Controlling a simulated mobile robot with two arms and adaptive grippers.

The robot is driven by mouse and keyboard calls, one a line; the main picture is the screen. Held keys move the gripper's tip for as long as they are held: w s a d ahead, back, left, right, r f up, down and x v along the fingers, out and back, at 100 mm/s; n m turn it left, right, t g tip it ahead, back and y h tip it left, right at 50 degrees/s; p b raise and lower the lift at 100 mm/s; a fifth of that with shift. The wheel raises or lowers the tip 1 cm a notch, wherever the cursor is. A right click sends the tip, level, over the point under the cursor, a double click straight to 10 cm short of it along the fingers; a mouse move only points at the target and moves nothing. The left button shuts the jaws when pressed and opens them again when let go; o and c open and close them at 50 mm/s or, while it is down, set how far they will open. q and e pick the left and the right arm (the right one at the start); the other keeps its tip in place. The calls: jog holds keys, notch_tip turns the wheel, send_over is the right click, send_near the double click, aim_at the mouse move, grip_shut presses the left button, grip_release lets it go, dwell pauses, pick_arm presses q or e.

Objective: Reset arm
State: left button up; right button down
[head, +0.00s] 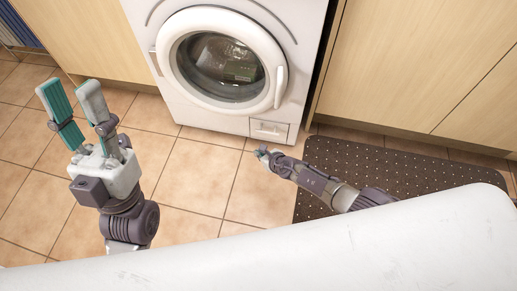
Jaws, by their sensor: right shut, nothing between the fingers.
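My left gripper (76,105) is at the left of the head view, above the tiled floor. Its two long fingers with teal pads point up and away, with a gap between them and nothing held. My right gripper (262,153) is near the middle of the view, in front of the washing machine and low over the floor. It is small in the picture, its fingers look closed, and I see nothing in it. Its forearm reaches in from the right, over the dark mat.
A white washing machine (290,58) with its round door shut stands at the back. Pale wood cabinets (420,60) flank it. A dark dotted mat (400,170) lies at the right. Beige floor tiles (190,175) are clear between my arms.

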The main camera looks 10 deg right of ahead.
pick_arm(q)
jog(key=w+d+f+g+y+p, duration=0.1)
jog(key=w+f+g+y, duration=0.1)
jog(key=w+f+g, duration=0.3)
jog(key=shift+w+d+g+p, duration=0.15)
jog(key=shift+w+g+p, duration=0.25)
jog(key=shift+w, duration=1.05)
